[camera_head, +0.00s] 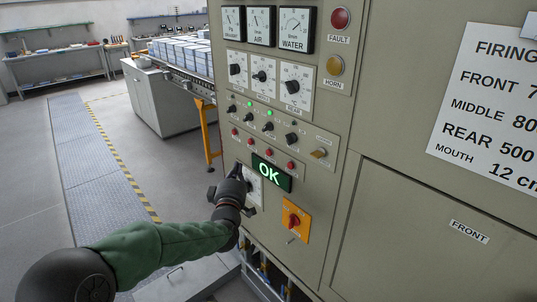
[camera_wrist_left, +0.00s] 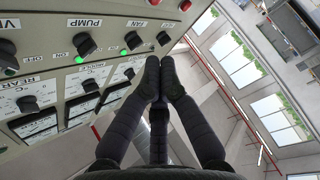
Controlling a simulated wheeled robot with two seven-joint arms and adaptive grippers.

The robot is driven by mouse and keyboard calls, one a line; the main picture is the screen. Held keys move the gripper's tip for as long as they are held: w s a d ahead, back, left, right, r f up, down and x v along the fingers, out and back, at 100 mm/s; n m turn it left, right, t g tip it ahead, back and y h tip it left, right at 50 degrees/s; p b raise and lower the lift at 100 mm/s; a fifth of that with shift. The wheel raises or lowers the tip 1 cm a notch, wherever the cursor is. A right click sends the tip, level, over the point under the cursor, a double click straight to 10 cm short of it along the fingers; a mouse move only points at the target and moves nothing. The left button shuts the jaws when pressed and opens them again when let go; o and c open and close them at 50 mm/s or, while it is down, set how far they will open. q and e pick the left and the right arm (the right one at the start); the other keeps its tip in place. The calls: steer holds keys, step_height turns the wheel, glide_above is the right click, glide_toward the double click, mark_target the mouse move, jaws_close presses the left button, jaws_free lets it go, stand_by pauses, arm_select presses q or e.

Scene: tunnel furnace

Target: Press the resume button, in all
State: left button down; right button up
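The control panel (camera_head: 320,120) stands in the middle of the head view. No button label reading "resume" is legible. A lit green OK display (camera_head: 271,174) is on its lower part, above an orange plate with a red rotary switch (camera_head: 293,220). My left gripper (camera_head: 238,172) is at the panel's left edge, just left of the display, in front of a white plate (camera_head: 253,186) that it partly hides. In the wrist view its two fingertips (camera_wrist_left: 160,66) are together with nothing visible between them. I cannot tell whether they touch the panel. My right gripper is in neither view.
Red buttons (camera_head: 269,152), a brass-coloured knob (camera_head: 318,154) and black knobs (camera_head: 291,139) sit above the display. The wrist view shows the PUMP knob (camera_wrist_left: 84,44) and lit green lamps. Behind is a loaded conveyor (camera_head: 182,53). The floor (camera_head: 165,185) at left is clear.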

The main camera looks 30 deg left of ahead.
mark_target(269, 153)
arm_select(q)
steer(key=w+d+p, duration=0.2)
steer(key=w+d, duration=0.1)
steer(key=w, duration=0.5)
steer(key=shift+d, duration=0.2)
steer(key=shift+w, duration=0.1)
stand_by(0.3)
steer(key=shift+w, duration=0.1)
stand_by(1.0)
steer(key=shift+w+d, duration=0.15)
steer(key=shift+w, duration=0.15)
steer(key=shift+w+d+b, duration=0.2)
steer(key=shift+w+b, duration=0.15)
steer(key=shift+w, duration=0.05)
stand_by(0.9)
stand_by(0.3)
steer(key=shift+s+a+b, duration=0.35)
steer(key=shift+s+b, duration=0.25)
steer(key=shift+s, duration=0.25)
